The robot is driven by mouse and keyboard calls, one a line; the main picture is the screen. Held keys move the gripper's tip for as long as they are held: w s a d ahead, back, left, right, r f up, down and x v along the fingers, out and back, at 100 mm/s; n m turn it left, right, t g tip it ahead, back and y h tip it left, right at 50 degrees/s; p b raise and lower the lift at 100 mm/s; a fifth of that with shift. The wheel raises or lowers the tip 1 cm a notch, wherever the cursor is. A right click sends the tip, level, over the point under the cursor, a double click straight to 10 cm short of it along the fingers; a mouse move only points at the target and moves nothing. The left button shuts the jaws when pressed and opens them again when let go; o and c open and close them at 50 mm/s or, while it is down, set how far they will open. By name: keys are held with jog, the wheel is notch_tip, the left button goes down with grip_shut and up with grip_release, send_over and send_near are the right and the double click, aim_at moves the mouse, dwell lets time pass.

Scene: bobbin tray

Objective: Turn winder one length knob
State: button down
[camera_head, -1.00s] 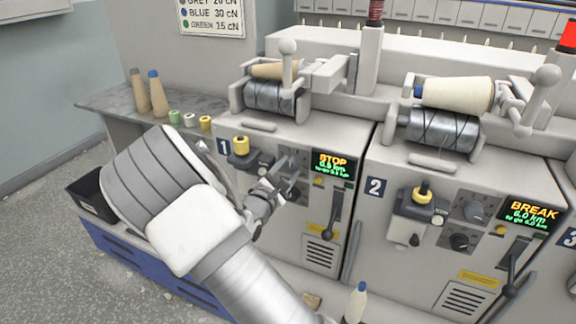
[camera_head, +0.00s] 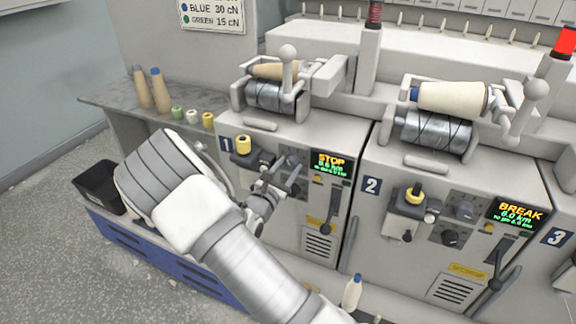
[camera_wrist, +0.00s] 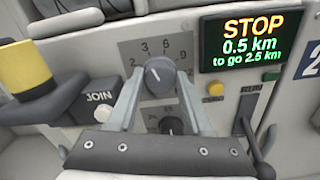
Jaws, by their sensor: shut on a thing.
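Winder one (camera_head: 275,215) stands left of winder two and carries a grey panel with two dark round knobs. The upper knob (camera_wrist: 160,76) sits on a scale with numbers such as 2, 3 and 6, and its pale mark leans to the upper left. My gripper (camera_wrist: 160,82) is shut on this upper knob, one finger on each side; it also shows at the panel in the head view (camera_head: 290,174). The lower knob (camera_wrist: 171,126) lies between the fingers, partly hidden by the gripper body. The display (camera_wrist: 252,40) reads STOP, 0.5 km, to go 2.5 km.
A yellow bobbin (camera_wrist: 24,66) on a holder and the JOIN button (camera_wrist: 104,112) are left of my gripper. A yellow button (camera_wrist: 216,89) and a dark lever (camera_wrist: 250,135) are close on the right. Winder two (camera_head: 400,255) stands further right.

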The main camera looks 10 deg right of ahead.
dwell(0.3)
jog(key=shift+c, duration=1.6)
grip_release()
jog(key=shift+s, duration=0.1)
jog(key=p+v, duration=0.1)
jog(key=v, duration=1.6)
jog(key=shift+a+p, duration=0.15)
jog(key=shift+p, duration=0.15)
